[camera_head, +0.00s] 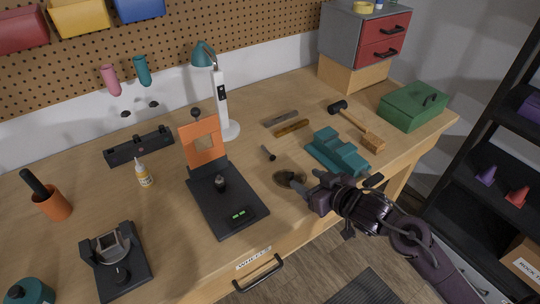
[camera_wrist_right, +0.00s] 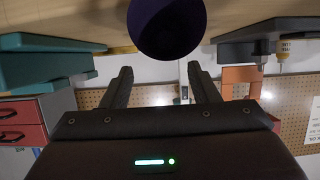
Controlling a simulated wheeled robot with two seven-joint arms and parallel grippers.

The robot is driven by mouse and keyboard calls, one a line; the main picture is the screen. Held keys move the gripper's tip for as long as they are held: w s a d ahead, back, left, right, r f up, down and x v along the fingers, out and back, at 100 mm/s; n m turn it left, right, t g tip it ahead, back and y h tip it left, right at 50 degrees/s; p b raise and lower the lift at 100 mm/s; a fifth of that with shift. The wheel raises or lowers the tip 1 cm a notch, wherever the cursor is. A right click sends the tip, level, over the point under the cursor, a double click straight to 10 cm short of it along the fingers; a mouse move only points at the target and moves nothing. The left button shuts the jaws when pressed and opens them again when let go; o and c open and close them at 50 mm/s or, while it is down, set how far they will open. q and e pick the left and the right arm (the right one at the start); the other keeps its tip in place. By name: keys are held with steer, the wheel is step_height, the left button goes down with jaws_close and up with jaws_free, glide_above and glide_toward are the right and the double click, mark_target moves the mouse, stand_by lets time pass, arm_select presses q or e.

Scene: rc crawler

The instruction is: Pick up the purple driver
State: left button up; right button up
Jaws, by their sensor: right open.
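A dark purple rounded thing (camera_wrist_right: 166,25) fills the top middle of the right wrist view, close to the camera; it looks like the purple driver's handle end, but I cannot be sure. My right gripper (camera_head: 292,180) is open over the front right of the bench, by a dark round patch on the top. Its two fingers show in the right wrist view (camera_wrist_right: 161,78) with nothing seen gripped between the tips. In the head view I cannot make out a purple driver; my gripper may hide it. My left gripper is not in view.
A teal block-like fixture (camera_head: 337,153) stands just behind and right of my right gripper. A black stand with an orange plate (camera_head: 203,141) is to its left.

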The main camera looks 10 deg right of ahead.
mark_target(292, 174)
steer(key=shift+w+a+f, duration=0.1)
steer(key=shift+w+a, duration=0.05)
steer(key=shift+w, duration=0.3)
steer(key=shift+w+a+f, duration=0.1)
steer(key=shift+w+a, duration=0.05)
steer(key=shift+w, duration=0.2)
steer(key=shift+p+x, duration=0.35)
steer(key=shift+x, duration=0.65)
steer(key=w+a+f, duration=0.2)
steer(key=w, duration=0.1)
steer(key=shift+f, duration=0.1)
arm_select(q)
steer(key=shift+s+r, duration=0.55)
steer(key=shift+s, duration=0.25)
arm_select(e)
steer(key=c, duration=1.1)
